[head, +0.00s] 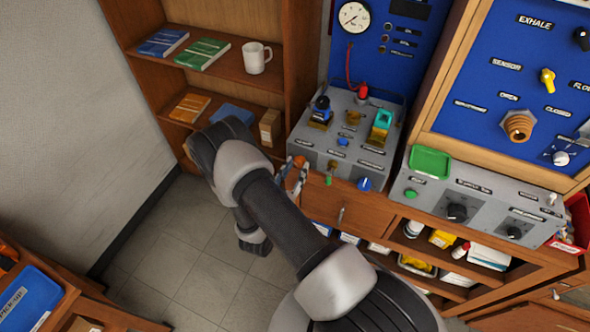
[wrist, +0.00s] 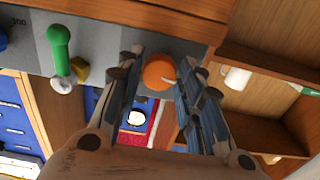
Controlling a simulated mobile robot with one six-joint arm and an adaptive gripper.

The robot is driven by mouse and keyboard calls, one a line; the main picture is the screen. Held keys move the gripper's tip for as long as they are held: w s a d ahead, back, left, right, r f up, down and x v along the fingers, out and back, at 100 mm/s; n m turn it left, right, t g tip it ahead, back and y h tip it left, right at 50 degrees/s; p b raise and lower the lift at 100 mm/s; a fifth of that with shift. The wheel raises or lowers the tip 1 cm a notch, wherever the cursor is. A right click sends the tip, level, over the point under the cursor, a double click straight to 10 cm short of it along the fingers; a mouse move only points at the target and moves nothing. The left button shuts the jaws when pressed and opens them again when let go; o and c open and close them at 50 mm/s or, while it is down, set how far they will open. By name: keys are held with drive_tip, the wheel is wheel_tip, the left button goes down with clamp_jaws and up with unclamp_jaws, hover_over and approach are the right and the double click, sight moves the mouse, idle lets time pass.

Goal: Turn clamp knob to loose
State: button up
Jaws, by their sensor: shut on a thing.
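The orange round knob (wrist: 158,70), which I take to be the clamp knob, sits on the front of the grey testbench in the wrist view. A small pale mark shows on its face. My gripper (wrist: 157,82) has one finger on either side of the knob and is shut on it. In the head view my gripper (head: 297,173) is at the left front corner of the grey bench unit (head: 313,136). Some orange shows between the fingers there. The label for this knob and its loose mark cannot be read.
A green-handled valve (wrist: 60,42) is beside the knob, and a blue knob (head: 364,184) is farther right on the bench front. A wooden shelf (head: 222,62) with books and a white mug (head: 257,57) stands to the left. The tiled floor (head: 180,240) is clear.

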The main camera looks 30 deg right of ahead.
drive_tip(key=shift+n, duration=0.4)
drive_tip(key=o, duration=1.1)
drive_tip(key=shift+c, duration=0.2)
drive_tip(key=v, duration=1.2)
